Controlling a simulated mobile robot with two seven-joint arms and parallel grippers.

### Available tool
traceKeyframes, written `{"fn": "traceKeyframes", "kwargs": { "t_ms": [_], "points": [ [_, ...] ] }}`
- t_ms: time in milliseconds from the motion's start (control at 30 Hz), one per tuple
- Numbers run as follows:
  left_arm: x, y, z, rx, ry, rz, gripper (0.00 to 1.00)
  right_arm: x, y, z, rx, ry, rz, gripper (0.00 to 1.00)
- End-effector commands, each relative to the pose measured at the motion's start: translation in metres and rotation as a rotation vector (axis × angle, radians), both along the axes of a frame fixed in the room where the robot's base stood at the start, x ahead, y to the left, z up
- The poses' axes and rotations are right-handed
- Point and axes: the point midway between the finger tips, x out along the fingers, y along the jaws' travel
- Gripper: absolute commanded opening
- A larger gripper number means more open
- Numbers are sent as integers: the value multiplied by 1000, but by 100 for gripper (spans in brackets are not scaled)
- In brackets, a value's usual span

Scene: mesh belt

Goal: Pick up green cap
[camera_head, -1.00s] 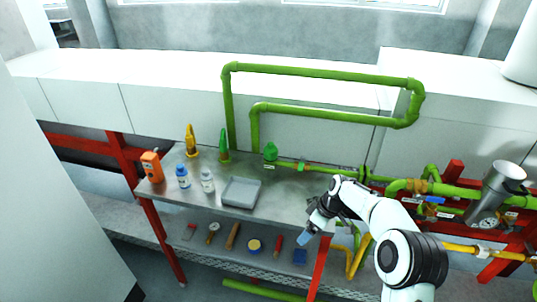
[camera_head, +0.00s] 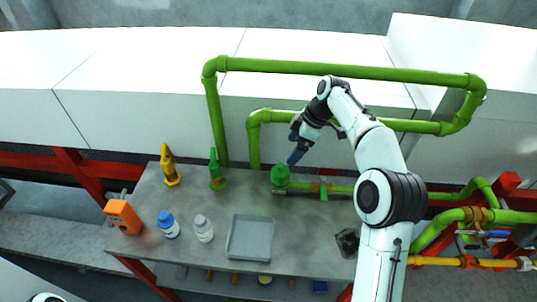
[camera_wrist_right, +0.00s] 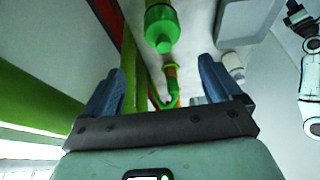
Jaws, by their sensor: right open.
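The green cap (camera_head: 280,175) sits at the end of a short green pipe at the back of the grey bench. In the right wrist view a green rounded cap (camera_wrist_right: 162,28) shows at the top middle, beyond the fingertips. My right gripper (camera_head: 294,157) is just above and slightly right of the cap in the head view, apart from it. Its two blue fingers are spread with nothing between them, as the right wrist view (camera_wrist_right: 160,78) shows. My left gripper does not show clearly in any view.
Green pipes (camera_head: 345,70) rise behind the bench. A grey tray (camera_head: 232,240), a blue-capped bottle (camera_head: 168,225), a white bottle (camera_head: 203,229), an orange device (camera_head: 123,216), a yellow bottle (camera_head: 169,167) and a green bottle (camera_head: 216,172) stand on the bench.

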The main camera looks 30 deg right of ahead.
Motion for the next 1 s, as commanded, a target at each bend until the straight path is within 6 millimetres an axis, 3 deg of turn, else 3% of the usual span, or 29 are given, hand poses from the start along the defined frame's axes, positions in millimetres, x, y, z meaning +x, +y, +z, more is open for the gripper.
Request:
{"fn": "traceKeyframes", "kwargs": {
  "t_ms": [133,400,700,1000],
  "points": [
    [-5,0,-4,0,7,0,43,0,3,-8,0,0,9,92],
    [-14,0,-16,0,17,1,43,9,20,-57,1,3,10,92],
    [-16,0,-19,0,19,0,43,14,28,-79,0,-1,7,92],
    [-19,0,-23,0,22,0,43,16,41,-119,0,0,9,92]
  ]
}}
